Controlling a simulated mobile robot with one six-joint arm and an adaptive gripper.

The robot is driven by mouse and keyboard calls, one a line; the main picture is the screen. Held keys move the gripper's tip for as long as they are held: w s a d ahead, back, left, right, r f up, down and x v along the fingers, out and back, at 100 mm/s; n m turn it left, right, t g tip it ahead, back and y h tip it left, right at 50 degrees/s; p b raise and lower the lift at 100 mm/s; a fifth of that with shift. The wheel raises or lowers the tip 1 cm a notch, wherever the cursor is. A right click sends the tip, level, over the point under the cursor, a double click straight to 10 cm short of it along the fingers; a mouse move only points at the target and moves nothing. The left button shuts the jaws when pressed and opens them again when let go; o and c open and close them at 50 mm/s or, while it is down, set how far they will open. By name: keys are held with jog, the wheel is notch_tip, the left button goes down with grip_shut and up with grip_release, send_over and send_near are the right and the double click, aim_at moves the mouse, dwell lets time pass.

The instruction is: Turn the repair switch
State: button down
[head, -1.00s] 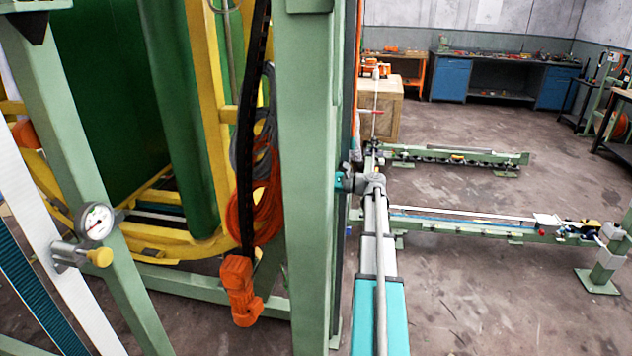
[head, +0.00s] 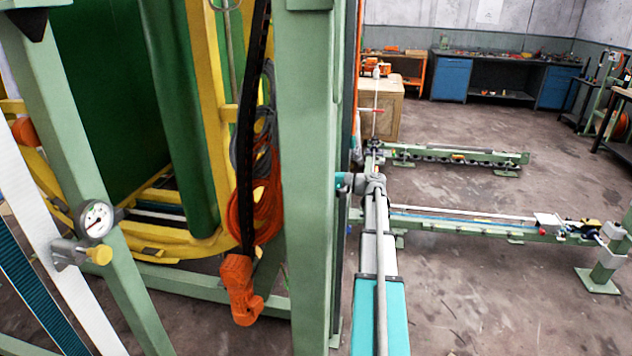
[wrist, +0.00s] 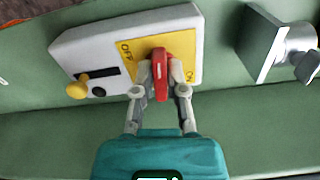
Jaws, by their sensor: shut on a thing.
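In the wrist view, the repair switch is a red knob (wrist: 160,72) on a yellow plate (wrist: 190,42) marked OFF and ON. The plate is part of a white switch box (wrist: 108,50) on a green beam. My gripper (wrist: 160,88) is shut on the red knob, one finger on each side of it. The knob's long side runs roughly up and down in the picture, between the two labels. In the head view, my arm reaches forward beside the green post, and the switch and my fingers are hidden.
In the wrist view, a yellow knob (wrist: 78,89) sticks out of the box's left part, and a metal bracket (wrist: 285,45) stands to the right. In the head view, a green post (head: 308,180) rises left of my arm. A gauge (head: 95,221) is at the left.

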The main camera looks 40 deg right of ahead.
jog(key=shift+a+f+n, duration=0.1)
jog(key=shift+n, duration=0.6)
jog(key=c, duration=0.7)
grip_release()
jog(key=v, duration=1.2)
